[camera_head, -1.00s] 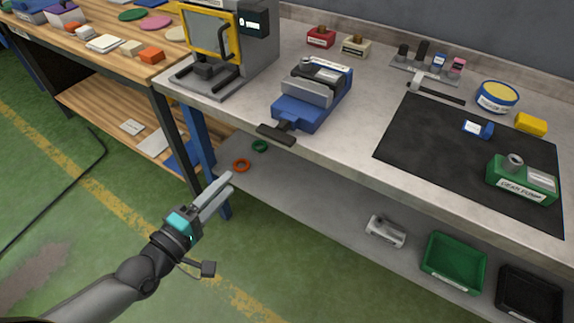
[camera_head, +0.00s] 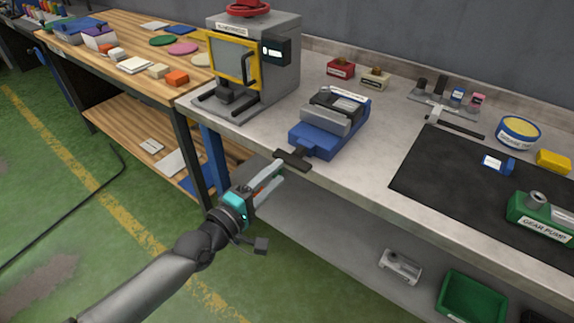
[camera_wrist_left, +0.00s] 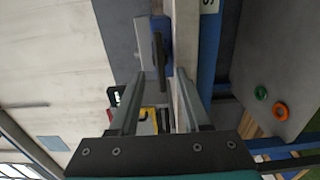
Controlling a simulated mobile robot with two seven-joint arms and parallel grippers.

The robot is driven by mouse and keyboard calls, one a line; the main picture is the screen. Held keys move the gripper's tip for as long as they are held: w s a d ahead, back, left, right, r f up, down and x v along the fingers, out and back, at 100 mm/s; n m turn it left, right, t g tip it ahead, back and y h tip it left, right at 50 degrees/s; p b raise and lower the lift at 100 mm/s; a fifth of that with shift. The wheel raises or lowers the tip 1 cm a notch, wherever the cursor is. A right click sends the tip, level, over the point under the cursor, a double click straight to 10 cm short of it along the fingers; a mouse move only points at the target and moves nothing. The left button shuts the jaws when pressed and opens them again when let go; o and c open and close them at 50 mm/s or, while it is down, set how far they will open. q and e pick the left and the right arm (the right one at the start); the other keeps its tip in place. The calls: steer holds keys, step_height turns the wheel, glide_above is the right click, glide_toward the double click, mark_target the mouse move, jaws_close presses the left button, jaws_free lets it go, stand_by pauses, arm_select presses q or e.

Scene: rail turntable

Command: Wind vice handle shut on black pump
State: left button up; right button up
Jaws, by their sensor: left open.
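The blue vice (camera_head: 315,139) is at the bench's front edge in the head view, with a grey jaw. The black pump (camera_head: 343,103), with a white label, sits in the vice, partly hidden by the jaw. The vice handle (camera_head: 293,160), a dark crossbar, sticks out past the bench edge. My left gripper (camera_head: 277,173) is open and empty, with its fingertips close to the handle's near side. In the left wrist view, the dark handle bar (camera_wrist_left: 159,62) shows ahead, between the lines of the open fingers (camera_wrist_left: 158,88). Contact cannot be told. My right gripper is not in view.
A yellow-framed press machine (camera_head: 250,65) stands left of the vice. The black mat (camera_head: 450,180) and green gear pump (camera_head: 540,216) are to the right. Below is a shelf with a grey part (camera_head: 401,266) and a green bin (camera_head: 472,299). Green and orange rings (camera_wrist_left: 281,111) show in the wrist view.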

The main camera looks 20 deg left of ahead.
mark_target(288, 164)
arm_select(q)
steer(key=shift+b+x, duration=0.3)
steer(key=shift+x, duration=2.15)
jaws_close()
